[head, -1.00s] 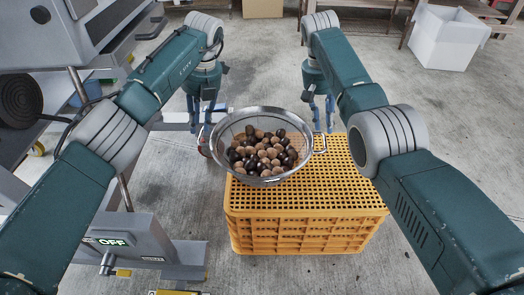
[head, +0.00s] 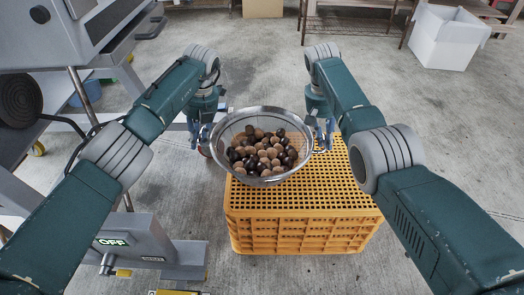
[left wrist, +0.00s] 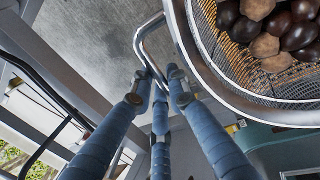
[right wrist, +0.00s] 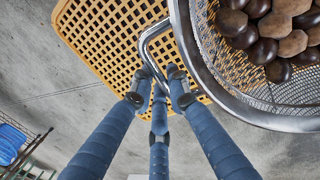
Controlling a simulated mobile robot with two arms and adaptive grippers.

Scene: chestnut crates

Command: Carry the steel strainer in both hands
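The steel strainer (head: 302,163) is a round mesh bowl holding brown and dark chestnuts (head: 262,152). My right gripper (head: 325,135) is at the right handle, and in the right wrist view that handle (right wrist: 146,42) likewise runs in among the fingertips (right wrist: 160,88).
The orange crate (head: 300,225) stands on a concrete floor with free room to its right. Grey machinery with an OFF display (head: 113,242) is close on the left. A white box (head: 445,42) and a low shelf (head: 355,25) stand at the back.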

